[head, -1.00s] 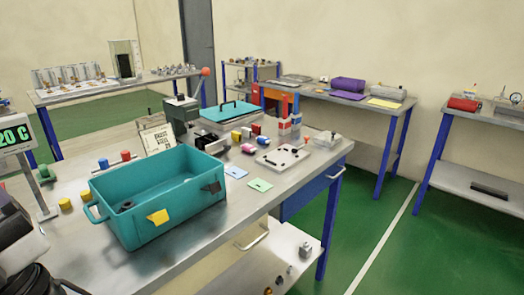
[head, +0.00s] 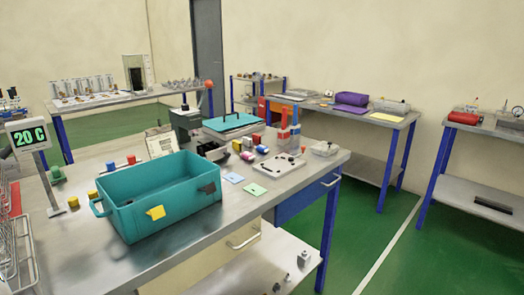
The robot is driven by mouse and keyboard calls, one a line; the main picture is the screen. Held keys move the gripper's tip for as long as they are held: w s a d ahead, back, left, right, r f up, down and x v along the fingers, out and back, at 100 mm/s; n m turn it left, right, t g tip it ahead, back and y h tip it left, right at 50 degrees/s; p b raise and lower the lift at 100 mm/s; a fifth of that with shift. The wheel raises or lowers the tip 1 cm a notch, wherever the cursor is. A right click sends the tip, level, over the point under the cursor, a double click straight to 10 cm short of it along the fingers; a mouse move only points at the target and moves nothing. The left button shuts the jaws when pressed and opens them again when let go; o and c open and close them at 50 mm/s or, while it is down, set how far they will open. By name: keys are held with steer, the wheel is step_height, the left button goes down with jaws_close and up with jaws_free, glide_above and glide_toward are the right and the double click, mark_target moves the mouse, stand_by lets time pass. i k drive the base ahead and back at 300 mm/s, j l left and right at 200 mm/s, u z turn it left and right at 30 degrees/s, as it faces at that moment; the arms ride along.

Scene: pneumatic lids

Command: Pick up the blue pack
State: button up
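Several small coloured packs stand in a cluster on the workbench, behind and right of the teal bin. A small blue pack (head: 247,143) appears among them, between a yellow pack (head: 237,145) and a red pack (head: 256,139). It is small in the picture and partly crowded by its neighbours. A pink pack (head: 247,155) and a whitish pack (head: 262,149) sit just in front. My gripper is not in view.
The teal bin (head: 120,216) stands on the near workbench (head: 85,262). A white plate (head: 279,166) and flat cards (head: 255,189) lie right of it. A temperature display (head: 27,134) and wire racks (head: 18,252) are at the left. Green floor is clear at the right.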

mark_target(260, 148)
steer(key=i+l+u, duration=0.15)
steer(key=l, duration=0.2)
steer(key=i+l+u, duration=0.1)
steer(key=i+l, duration=0.15)
steer(key=i+l+u, duration=0.15)
steer(key=l, duration=0.3)
steer(key=i+l+u, duration=0.1)
steer(key=l, duration=0.25)
steer(key=i+l+u, duration=0.15)
steer(key=l, duration=0.25)
steer(key=i+l+u, duration=0.1)
steer(key=l, duration=0.35)
steer(key=i+l+u, duration=0.15)
steer(key=l, duration=0.25)
steer(key=i, duration=0.95)
